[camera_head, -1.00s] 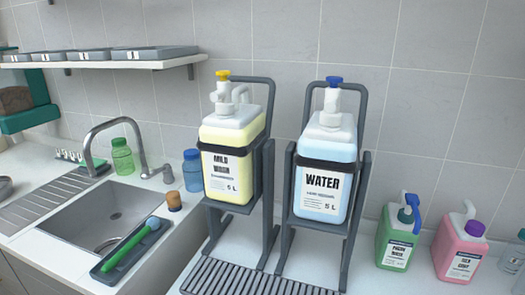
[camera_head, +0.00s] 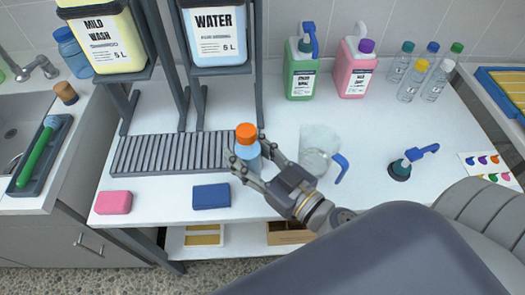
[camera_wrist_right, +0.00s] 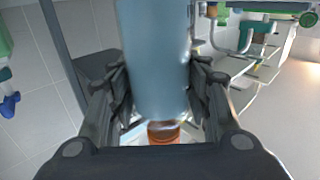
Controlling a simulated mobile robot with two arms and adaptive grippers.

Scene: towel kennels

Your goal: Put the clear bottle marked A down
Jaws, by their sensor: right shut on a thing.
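A clear bottle with an orange cap and pale blue contents (camera_head: 250,158) is in my right gripper (camera_head: 247,164). The fingers are shut around its body, and it looks upright at the right end of the grey slatted rack (camera_head: 165,154). I cannot tell whether its base touches anything. In the right wrist view the bottle body (camera_wrist_right: 155,60) fills the space between the fingers (camera_wrist_right: 158,88), with an orange part at the lower end. No letter A is readable on it. My left gripper is not in view.
A blue sponge (camera_head: 211,196) and a pink sponge (camera_head: 113,202) lie on the white counter. A clear jug (camera_head: 318,160) stands right of my gripper. Several capped bottles (camera_head: 411,78) and green (camera_head: 301,78) and pink (camera_head: 354,70) jugs stand behind. The front right holds a dark-based pump (camera_head: 400,170).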

